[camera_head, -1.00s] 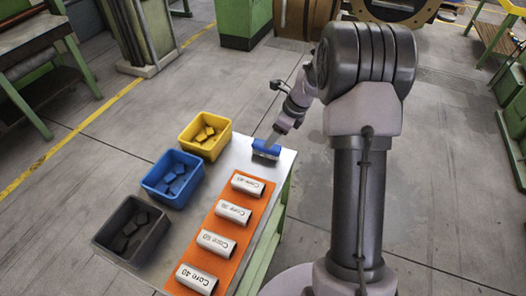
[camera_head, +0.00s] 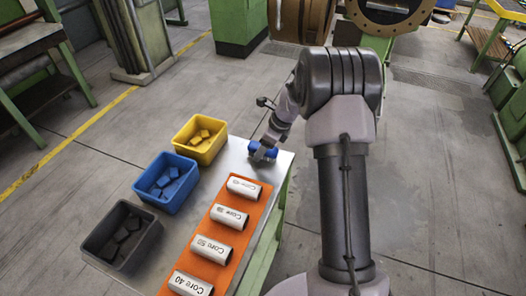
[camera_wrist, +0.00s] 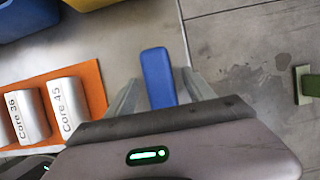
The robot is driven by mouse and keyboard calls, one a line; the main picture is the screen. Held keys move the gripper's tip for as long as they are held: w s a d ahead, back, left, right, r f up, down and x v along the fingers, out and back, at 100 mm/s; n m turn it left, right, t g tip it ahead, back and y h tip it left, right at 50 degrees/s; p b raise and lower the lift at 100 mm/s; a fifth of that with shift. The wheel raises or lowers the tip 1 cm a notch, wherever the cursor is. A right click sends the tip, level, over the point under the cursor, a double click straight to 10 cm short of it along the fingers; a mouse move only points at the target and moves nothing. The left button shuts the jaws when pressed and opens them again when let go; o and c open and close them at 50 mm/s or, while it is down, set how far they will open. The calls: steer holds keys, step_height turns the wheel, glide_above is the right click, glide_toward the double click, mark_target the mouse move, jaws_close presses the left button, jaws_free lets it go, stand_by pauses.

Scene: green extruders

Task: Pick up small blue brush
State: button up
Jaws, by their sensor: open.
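The small blue brush (camera_head: 262,148) lies on the grey table top (camera_head: 236,158) near its far right corner. In the wrist view the blue brush (camera_wrist: 158,76) shows as a rounded blue bar between the two fingers. My gripper (camera_wrist: 160,92) is open, with one finger on each side of the brush and a gap visible on both sides. Its near end is hidden behind the gripper body. In the head view my gripper (camera_head: 264,146) is over the brush and partly covers it.
An orange mat (camera_head: 207,277) with several white labelled cores lies on the table nearer the front. Yellow (camera_head: 208,160), blue (camera_head: 152,206) and black (camera_head: 92,255) bins with small pieces stand along the table's left side. Open floor lies right of the table.

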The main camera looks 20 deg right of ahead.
steer(key=shift+f, duration=0.15)
steer(key=shift+c, duration=0.2)
jaws_close()
step_height(320, 180, up, 10)
steer(key=p, duration=0.4)
steer(key=shift+r, duration=0.25)
